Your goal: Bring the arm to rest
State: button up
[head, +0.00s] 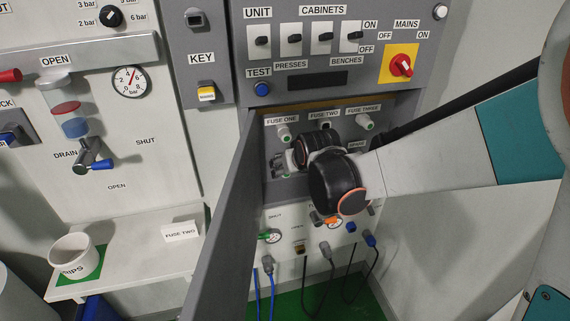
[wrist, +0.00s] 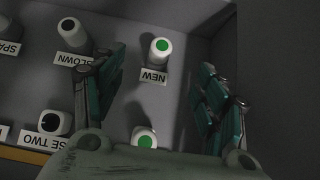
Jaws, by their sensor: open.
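My arm reaches in from the right in the head view, and its black wrist joints hide part of the fuse compartment. My gripper (wrist: 162,62) is open in the wrist view, with teal fingers on the left and right. A white, green-ended fuse (wrist: 160,48) by the NEW label shows between and beyond the fingers; I see no contact. Another green-ended white piece (wrist: 144,136) shows lower down, partly hidden by my gripper body. The FUSE TWO holder (wrist: 55,122) has a dark centre. A white piece (wrist: 71,30) stands by the BLOWN label.
The grey open door (head: 226,220) stands left of my arm. The switch panel (head: 320,45) is above, with a red mains knob (head: 401,65). A shelf (head: 140,248) at the left holds a white cup (head: 72,256). Blue and dark cables (head: 258,285) hang below the compartment.

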jog(key=s+d+r+m+h, duration=0.1)
jog(key=s+d+r+m, duration=0.1)
jog(key=s+d+r, duration=0.75)
jog(key=s+d+f, duration=0.1)
jog(key=s+d, duration=0.2)
jog(key=s, duration=0.3)
jog(key=s+d+f+g+h, duration=0.1)
jog(key=s+d, duration=0.2)
jog(key=s, duration=0.3)
jog(key=s+d+f+m, duration=0.1)
jog(key=s+d, duration=0.2)
jog(key=s, duration=0.4)
jog(key=shift+d, duration=0.1)
